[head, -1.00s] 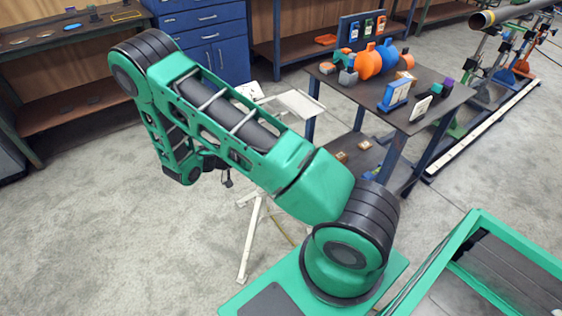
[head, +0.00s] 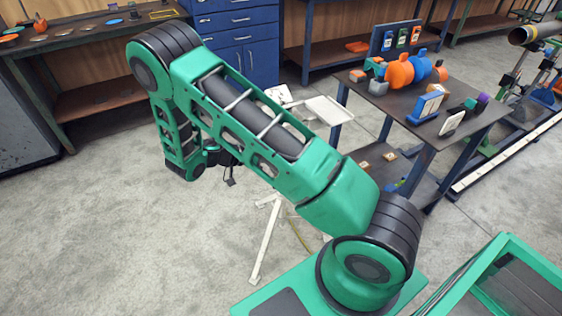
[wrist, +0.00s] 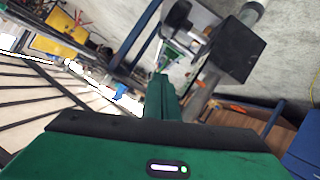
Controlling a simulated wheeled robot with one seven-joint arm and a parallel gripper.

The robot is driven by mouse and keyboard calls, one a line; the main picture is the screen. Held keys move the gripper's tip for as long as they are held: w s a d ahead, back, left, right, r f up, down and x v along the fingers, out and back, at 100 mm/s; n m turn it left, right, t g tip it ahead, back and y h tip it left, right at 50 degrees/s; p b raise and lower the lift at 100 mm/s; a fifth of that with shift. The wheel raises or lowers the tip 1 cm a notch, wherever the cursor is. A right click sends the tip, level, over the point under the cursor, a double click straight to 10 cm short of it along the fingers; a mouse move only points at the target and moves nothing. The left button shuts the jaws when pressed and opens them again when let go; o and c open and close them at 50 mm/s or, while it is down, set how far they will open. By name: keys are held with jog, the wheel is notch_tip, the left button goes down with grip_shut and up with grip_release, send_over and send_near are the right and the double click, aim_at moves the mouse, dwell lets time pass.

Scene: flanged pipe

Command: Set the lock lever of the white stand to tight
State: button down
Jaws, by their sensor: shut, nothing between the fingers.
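The white stand shows in the head view behind my arm. Its flat tray (head: 328,110) is to the right of the arm, and a white leg (head: 265,240) reaches the floor below it. My arm hides the stand's middle, and I cannot make out the lock lever or its setting. My gripper shows in the wrist view as a green body with a green finger part (wrist: 162,95) pointing away. It is shut and holds nothing. In the head view the arm's end hangs left of the stand, with its fingers not clear.
A dark table (head: 465,112) with orange and blue parts stands right of the white stand. A blue drawer cabinet (head: 238,45) and a workbench (head: 75,38) stand at the back. Grey floor (head: 110,230) is clear at left. In the wrist view a black box (wrist: 235,50) appears upper right.

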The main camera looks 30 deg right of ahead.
jog(key=s+a+r+n+t+y, duration=0.2)
jog(key=s+r+n+y, duration=0.15)
jog(key=r, duration=0.45)
jog(key=s+a+r+n+t+y, duration=0.1)
jog(key=s+r+n+t+y, duration=0.1)
jog(key=r+n+y, duration=0.4)
jog(key=s+a+r+n+t+y, duration=0.2)
jog(key=s+r+n, duration=0.1)
jog(key=r, duration=0.6)
jog(key=s+d+m+g+y, duration=0.1)
jog(key=s+d, duration=0.2)
jog(key=s, duration=0.6)
jog(key=s+d+m+g, duration=0.1)
jog(key=s+d+m, duration=0.1)
jog(key=s, duration=0.8)
jog(key=shift+d+r+g+y, duration=0.35)
jog(key=shift+d+r+g, duration=0.1)
jog(key=shift+d, duration=0.45)
jog(key=shift+m, duration=0.25)
